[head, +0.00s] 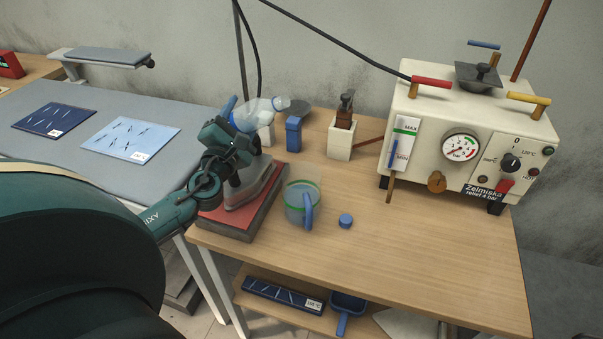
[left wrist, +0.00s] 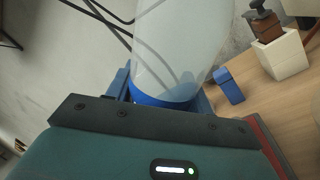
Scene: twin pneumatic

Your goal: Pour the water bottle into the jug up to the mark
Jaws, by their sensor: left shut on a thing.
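My left gripper (head: 233,118) is shut on the water bottle (head: 247,117), a clear bottle with a blue cast. The bottle is tilted almost flat above the table, with its neck pointing right and slightly up. In the left wrist view the bottle (left wrist: 182,45) rises from between the blue fingers (left wrist: 163,97), a blue band near its held end. The translucent jug (head: 297,207) stands upright on the table, in front and to the right of the bottle, its blue handle toward me. A green line rings the jug. Its water level is hard to tell. My right gripper is out of view.
A blue cap (head: 345,221) lies right of the jug. An iron (head: 252,187) rests on a red-edged pad (head: 213,222) at left. A white holder (head: 340,141) and blue block (head: 293,134) stand behind. A steam generator (head: 470,135) fills the back right. The front right table is clear.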

